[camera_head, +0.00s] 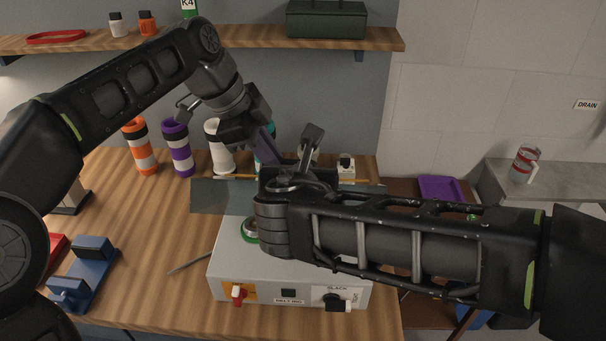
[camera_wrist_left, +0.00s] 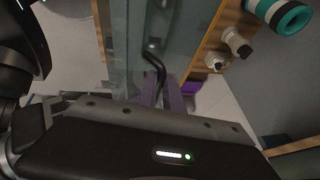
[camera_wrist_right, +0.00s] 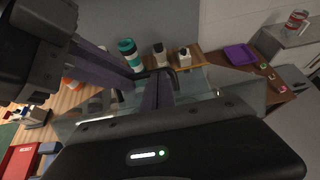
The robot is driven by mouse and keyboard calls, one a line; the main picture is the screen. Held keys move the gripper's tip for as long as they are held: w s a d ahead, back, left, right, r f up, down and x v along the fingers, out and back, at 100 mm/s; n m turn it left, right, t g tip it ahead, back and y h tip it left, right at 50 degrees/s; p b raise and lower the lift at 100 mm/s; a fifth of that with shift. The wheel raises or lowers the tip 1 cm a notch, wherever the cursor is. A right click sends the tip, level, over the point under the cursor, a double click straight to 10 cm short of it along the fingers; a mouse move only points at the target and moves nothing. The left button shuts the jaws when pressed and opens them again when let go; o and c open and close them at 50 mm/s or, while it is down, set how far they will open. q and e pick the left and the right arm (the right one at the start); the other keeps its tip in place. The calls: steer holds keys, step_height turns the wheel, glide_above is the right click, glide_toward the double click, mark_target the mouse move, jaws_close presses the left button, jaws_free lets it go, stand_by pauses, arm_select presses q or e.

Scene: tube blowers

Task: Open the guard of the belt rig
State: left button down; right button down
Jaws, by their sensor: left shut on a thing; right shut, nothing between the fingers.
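The belt rig (camera_head: 220,265) is a pale grey box on the wooden table, with a red switch and a black knob on its front. Its clear guard (camera_head: 208,195) is a wide panel above the box; my arms cover its middle, so its exact tilt is hard to tell. The guard also shows in the left wrist view (camera_wrist_left: 130,45). My left gripper (camera_head: 268,150) is shut on the guard's black handle (camera_wrist_left: 155,62). My right gripper (camera_wrist_right: 157,90) is shut and empty, with its tips close to the handle; I cannot tell if they touch.
Striped bottles, orange (camera_head: 140,150) and purple (camera_head: 178,150), and a white one (camera_head: 217,155) stand behind left. A blue fixture (camera_head: 88,265) sits at left front. A shelf (camera_head: 245,38) hangs above. A purple tray (camera_head: 440,188) lies at right. My right arm crosses over the rig.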

mark_target(206, 185)
arm_select(q)
steer(key=shift+w+a+f, duration=0.15)
steer(key=shift+a+f, duration=0.05)
arm_select(e)
steer(key=shift+w+r, duration=0.25)
steer(key=shift+w, duration=0.05)
arm_select(q)
steer(key=c, duration=1.5)
jaws_free()
arm_select(e)
steer(key=shift+w, duration=0.1)
arm_select(q)
steer(key=shift+d, duration=0.1)
arm_select(e)
steer(key=shift+f, duration=0.1)
arm_select(q)
steer(key=shift+r, duration=0.1)
steer(key=shift+a+r, duration=0.2)
steer(key=shift+r, duration=0.3)
steer(key=s+a, duration=0.2)
steer(key=a, duration=0.1)
steer(key=s+a, duration=0.1)
steer(key=a, duration=0.3)
steer(key=s+a, duration=0.2)
steer(key=a, duration=0.2)
steer(key=shift+s, duration=0.3)
steer(key=shift+w, duration=0.1)
